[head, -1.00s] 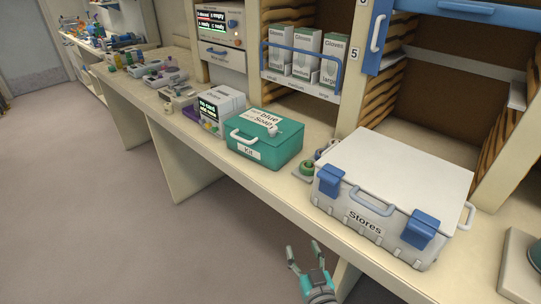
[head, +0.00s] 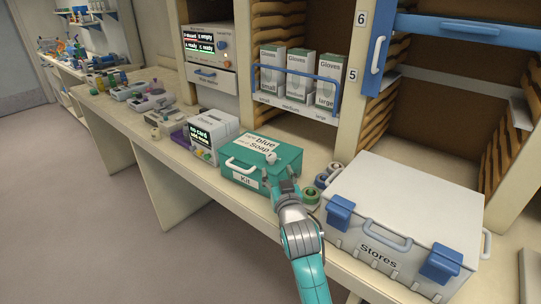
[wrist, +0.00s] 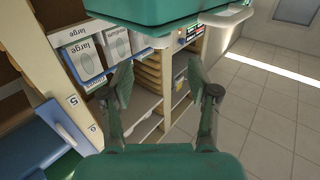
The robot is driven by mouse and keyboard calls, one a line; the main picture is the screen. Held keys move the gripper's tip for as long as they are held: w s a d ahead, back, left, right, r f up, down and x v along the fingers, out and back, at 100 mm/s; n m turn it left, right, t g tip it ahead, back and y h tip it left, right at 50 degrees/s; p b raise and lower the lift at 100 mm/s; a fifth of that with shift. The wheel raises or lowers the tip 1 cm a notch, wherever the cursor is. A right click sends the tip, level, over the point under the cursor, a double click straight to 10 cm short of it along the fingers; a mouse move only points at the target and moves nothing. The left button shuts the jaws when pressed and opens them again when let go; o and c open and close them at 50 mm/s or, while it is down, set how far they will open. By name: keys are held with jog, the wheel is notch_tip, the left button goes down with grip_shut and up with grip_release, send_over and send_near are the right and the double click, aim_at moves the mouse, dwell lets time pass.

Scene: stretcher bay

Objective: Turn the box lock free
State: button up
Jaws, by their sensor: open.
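The teal box labelled Kit (head: 238,178) stands shut on the counter, with a white handle on its front and a label on its lid. A small pale knob (head: 271,158), seemingly the box lock, shows at its right part, just beyond my gripper (head: 283,180). My gripper is at the box's right front, partly covering it. In the wrist view the box (wrist: 160,10) fills the top edge, and a pale piece, perhaps the knob, shows under it. My gripper (wrist: 157,78) is open there, with nothing between its fingers. Contact with the knob cannot be told.
The white Stores box (head: 400,205) stands close on the right. Tape rolls (head: 311,195) lie between the boxes. A small device with a screen (head: 208,130) stands left of the Kit box. Glove boxes (head: 298,75) are on the shelf behind. The floor at left is clear.

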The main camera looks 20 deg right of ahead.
aim_at(272, 159)
jog(key=w, duration=0.9)
jog(key=shift+w+d, duration=0.3)
jog(key=shift+c, duration=0.3)
grip_shut()
